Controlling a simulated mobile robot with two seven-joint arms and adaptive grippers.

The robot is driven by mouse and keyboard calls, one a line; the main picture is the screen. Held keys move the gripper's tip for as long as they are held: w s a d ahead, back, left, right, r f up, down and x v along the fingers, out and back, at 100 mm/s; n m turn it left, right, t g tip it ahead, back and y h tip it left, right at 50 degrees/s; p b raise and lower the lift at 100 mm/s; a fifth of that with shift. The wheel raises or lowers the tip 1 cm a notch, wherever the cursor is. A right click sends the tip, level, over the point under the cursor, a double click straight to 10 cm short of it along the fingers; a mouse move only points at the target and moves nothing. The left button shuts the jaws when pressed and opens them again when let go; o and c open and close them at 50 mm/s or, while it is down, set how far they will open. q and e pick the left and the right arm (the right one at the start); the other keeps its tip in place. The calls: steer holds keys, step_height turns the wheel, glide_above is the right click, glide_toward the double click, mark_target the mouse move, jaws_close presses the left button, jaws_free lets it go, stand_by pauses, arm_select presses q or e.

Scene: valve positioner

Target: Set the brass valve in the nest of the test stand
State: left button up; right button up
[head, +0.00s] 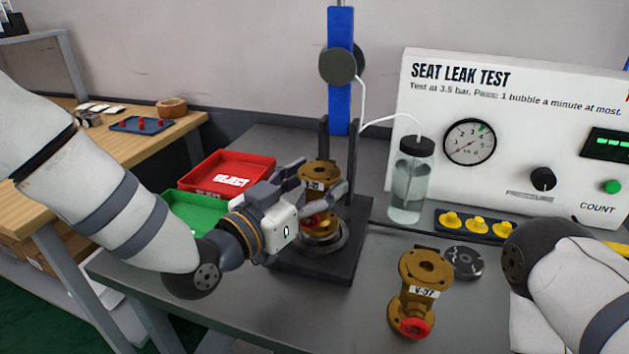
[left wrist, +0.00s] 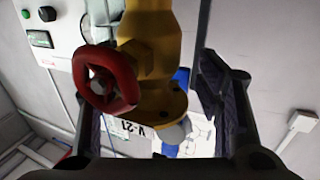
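A brass valve (head: 320,171) with a red handwheel stands upright at the nest (head: 325,243) of the test stand (head: 341,70). Its tag reads V-21 in the left wrist view, where the valve (left wrist: 150,60) shows close up. My left gripper (head: 318,190) is around this valve, with a finger on either side. A gap shows beside the right finger in the wrist view, so the fingers look open. The gripper hides part of the valve's lower end, so its exact seating is unclear. A second brass valve, V-37 (head: 421,275), stands on the bench. My right gripper is out of the frame.
A red reject tray (head: 236,160) and a green tray (head: 185,211) lie left of the stand. A water bottle (head: 411,180), a black disc (head: 464,262) and a blue holder with yellow parts (head: 480,224) are to the right, before the gauge panel (head: 545,120).

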arm_select(q)
steer(key=shift+r, duration=0.2)
steer(key=v, duration=1.2)
steer(key=shift+p, duration=0.45)
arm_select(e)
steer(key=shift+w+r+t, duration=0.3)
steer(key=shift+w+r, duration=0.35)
arm_select(q)
steer(key=shift+a+f, duration=0.1)
steer(key=shift+f, duration=0.05)
